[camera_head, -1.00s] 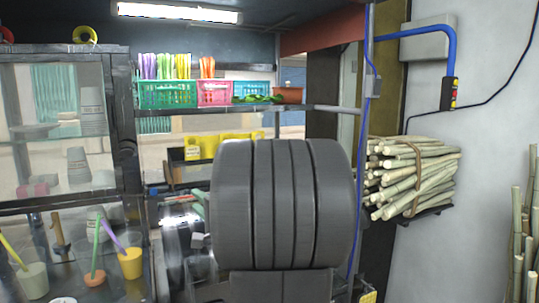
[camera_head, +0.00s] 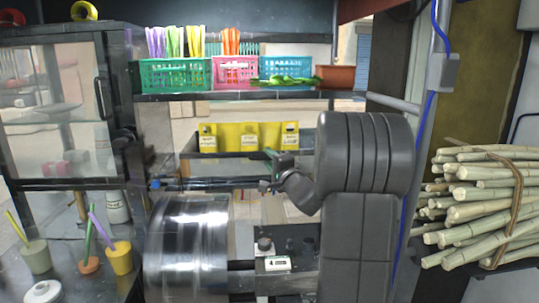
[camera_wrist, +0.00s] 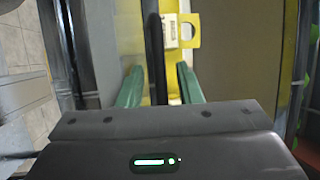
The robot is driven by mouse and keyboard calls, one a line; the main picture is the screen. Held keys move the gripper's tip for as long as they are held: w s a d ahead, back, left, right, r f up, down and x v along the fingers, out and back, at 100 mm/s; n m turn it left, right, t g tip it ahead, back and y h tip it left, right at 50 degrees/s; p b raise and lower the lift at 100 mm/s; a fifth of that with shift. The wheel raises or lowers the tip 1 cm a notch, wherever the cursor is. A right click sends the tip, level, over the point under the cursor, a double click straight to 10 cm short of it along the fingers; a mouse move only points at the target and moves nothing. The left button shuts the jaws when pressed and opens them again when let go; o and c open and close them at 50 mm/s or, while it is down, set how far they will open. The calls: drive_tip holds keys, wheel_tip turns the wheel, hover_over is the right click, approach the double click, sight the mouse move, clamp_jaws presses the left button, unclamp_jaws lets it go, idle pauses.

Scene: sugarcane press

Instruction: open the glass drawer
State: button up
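A glass-fronted cabinet (camera_head: 62,110) stands at the left in the head view, with a dark frame and a dark curved handle (camera_head: 100,98) on its right side. Its glass looks closed. Pale containers show behind the glass. My gripper (camera_head: 270,158) is in the middle of the head view, in front of the yellow labelled boxes (camera_head: 248,135) and right of the cabinet.
Green, pink and blue baskets (camera_head: 177,76) stand on a shelf above. A shiny metal drum (camera_head: 187,245) and a control panel (camera_head: 285,250) lie below. Cups (camera_head: 120,257) stand on the left counter. Bundled cane (camera_head: 485,200) is at the right.

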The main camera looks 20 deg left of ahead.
drive_tip(key=shift+w+a+r, duration=0.1)
drive_tip(key=shift+a+r, duration=0.05)
drive_tip(key=shift+a, duration=0.25)
drive_tip(key=shift+c, duration=0.4)
clamp_jaws()
drive_tip(key=shift+d, duration=0.1)
drive_tip(key=s+d+b, duration=0.3)
drive_tip(key=s+b, duration=0.2)
drive_tip(key=s, duration=0.3)
drive_tip(key=s+d+b, duration=0.4)
drive_tip(key=s+b, duration=0.2)
drive_tip(key=s, duration=0.1)
drive_tip(key=shift+s+d, duration=0.3)
drive_tip(key=shift+s, duration=0.05)
